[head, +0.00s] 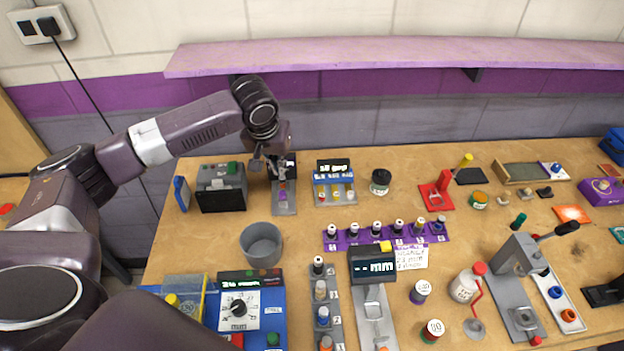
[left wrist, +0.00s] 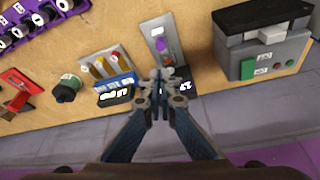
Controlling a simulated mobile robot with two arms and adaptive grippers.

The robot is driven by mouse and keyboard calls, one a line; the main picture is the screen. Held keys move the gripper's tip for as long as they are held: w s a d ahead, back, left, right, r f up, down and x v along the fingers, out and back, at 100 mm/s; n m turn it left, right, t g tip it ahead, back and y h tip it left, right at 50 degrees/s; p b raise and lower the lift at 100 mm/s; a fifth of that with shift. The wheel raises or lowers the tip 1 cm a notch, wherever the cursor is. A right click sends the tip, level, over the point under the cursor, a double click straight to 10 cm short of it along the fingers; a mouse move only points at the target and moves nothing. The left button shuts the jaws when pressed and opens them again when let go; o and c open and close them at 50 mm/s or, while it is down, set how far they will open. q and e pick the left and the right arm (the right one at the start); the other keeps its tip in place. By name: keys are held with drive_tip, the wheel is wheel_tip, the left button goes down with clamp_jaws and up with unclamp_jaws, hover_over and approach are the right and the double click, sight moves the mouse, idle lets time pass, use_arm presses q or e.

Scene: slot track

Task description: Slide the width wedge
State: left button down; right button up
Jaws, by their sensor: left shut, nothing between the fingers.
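A narrow grey slot track (head: 284,208) lies at the back left of the bench, with a small purple piece (head: 282,192) on it that looks like the wedge. In the left wrist view the track (left wrist: 152,28) shows the purple piece (left wrist: 161,45) in its middle and a dark display (left wrist: 181,83) at its end. My left gripper (head: 279,178) is over the display end of the track, pointing down. My right gripper is not in view.
A dark-topped grey box (head: 221,187) stands just left of the track. A blue panel with several coloured knobs (head: 335,182) stands just right. A grey cup (head: 262,245) stands in front. A purple shelf (head: 400,57) runs along the wall above.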

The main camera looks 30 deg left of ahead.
sight(283, 198)
use_arm(q)
drive_tip(key=p+x, duration=0.2)
drive_tip(key=x, duration=0.7)
drive_tip(key=shift+s+a+f, duration=0.1)
drive_tip(key=shift+a+f, duration=0.1)
drive_tip(key=shift+f, duration=0.1)
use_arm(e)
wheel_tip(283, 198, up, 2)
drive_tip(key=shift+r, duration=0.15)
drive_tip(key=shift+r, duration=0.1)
